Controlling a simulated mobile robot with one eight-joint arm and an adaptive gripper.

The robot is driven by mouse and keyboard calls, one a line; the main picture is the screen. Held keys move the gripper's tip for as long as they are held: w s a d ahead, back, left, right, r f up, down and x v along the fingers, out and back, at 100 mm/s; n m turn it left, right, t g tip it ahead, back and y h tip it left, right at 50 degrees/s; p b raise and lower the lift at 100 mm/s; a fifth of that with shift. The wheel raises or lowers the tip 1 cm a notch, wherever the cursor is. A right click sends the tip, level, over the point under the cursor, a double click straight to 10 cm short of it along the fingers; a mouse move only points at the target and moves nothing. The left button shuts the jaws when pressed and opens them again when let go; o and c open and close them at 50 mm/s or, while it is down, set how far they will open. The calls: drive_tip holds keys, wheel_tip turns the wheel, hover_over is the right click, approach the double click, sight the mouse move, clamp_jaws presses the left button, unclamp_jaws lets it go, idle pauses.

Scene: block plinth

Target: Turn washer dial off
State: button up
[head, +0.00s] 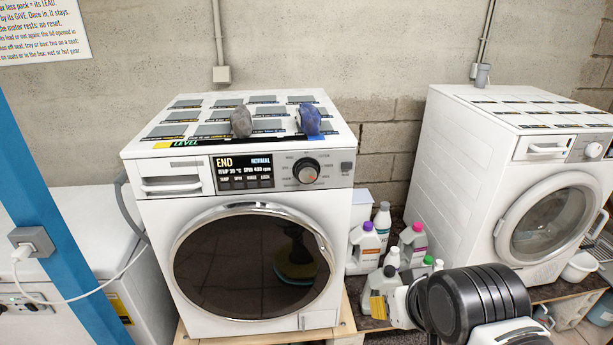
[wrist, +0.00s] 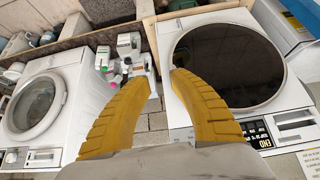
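The washer (head: 160,225) stands at the centre of the head view. In the head view my arm is at the lower right, and the gripper is low beside the bottles, apart from the dial. The wrist view is upside down; its washer door (wrist: 228,65) shows, and the dial is hidden behind the right finger.
Several detergent bottles (head: 365,243) stand right of the washer. Two bundles, grey (head: 241,121) and blue (head: 309,119), lie on its top. A second washer (head: 455,165) stands at the right. A blue post (head: 45,195) and cable are at the left. The space before the panel is clear.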

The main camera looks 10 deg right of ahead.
sight(308, 175)
drive_tip(key=o, duration=0.9)
drive_tip(key=shift+t+h, duration=0.4)
drive_tip(key=shift+h, duration=0.2)
drive_tip(key=w, duration=0.1)
drive_tip(key=w+d, duration=0.1)
drive_tip(key=w+d+r, duration=0.1)
drive_tip(key=shift+w, duration=0.35)
drive_tip(key=shift+c, duration=0.2)
drive_tip(key=w+r+t+h, duration=0.3)
drive_tip(key=w+r+t, duration=0.1)
drive_tip(key=w, duration=0.8)
drive_tip(key=w+a+r+n+t+y, duration=0.1)
drive_tip(key=w+a+n+t+y, duration=0.1)
drive_tip(key=w+a+t, duration=0.3)
drive_tip(key=w+a+r+n+t+y, duration=0.15)
drive_tip(key=w+a, duration=0.25)
drive_tip(key=a, duration=0.4)
drive_tip(key=shift+m+g+y, duration=0.25)
drive_tip(key=shift+y, duration=0.2)
drive_tip(key=w, duration=1)
drive_tip(key=shift+d+f+b, duration=0.15)
drive_tip(key=shift+f+b, duration=0.15)
drive_tip(key=shift+b, duration=0.1)
drive_tip(key=c, duration=1.2)
